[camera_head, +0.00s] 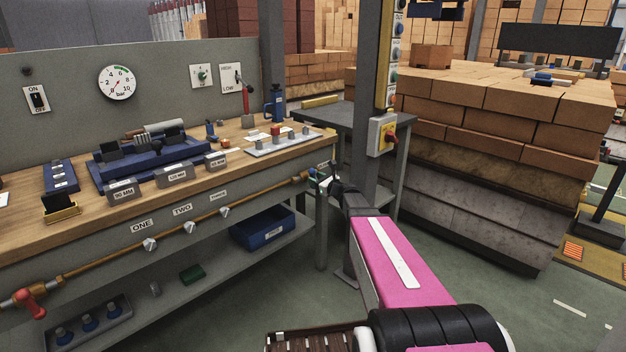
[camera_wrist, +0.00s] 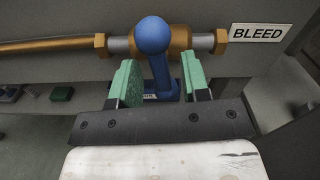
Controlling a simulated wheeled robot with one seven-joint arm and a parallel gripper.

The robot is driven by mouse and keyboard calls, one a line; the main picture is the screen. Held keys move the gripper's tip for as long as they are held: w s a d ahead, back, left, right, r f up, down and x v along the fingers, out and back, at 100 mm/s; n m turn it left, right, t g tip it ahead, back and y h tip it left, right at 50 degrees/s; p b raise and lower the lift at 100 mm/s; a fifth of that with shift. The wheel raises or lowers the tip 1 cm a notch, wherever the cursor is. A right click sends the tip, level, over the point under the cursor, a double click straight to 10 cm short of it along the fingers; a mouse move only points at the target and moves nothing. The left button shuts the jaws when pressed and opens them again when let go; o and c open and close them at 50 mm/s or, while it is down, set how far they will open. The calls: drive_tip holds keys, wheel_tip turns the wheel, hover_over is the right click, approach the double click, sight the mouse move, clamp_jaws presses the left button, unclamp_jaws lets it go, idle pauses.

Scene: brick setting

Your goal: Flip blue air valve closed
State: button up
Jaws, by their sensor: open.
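The blue air valve sits on a brass fitting (camera_wrist: 180,40) in the pipe along the bench front. Its blue lever (camera_wrist: 153,37), with a round knob, fills the middle of the wrist view. The knob is at the top and the stem runs down from it. My gripper (camera_wrist: 157,75) is open, with one green finger on each side of the stem. In the head view my gripper (camera_head: 321,181) is at the bench's right end, where the valve is mostly hidden.
A "BLEED" label (camera_wrist: 259,33) is right of the valve. A red valve (camera_head: 32,304) is at the pipe's left end. The wooden bench top (camera_head: 100,205) holds tools and blocks. A blue bin (camera_head: 262,229) is on the lower shelf. A grey post (camera_head: 363,150) stands close behind my gripper.

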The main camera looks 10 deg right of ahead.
drive_tip(key=shift+x, duration=1.05)
clamp_jaws()
drive_tip(key=shift+m, duration=0.9)
unclamp_jaws()
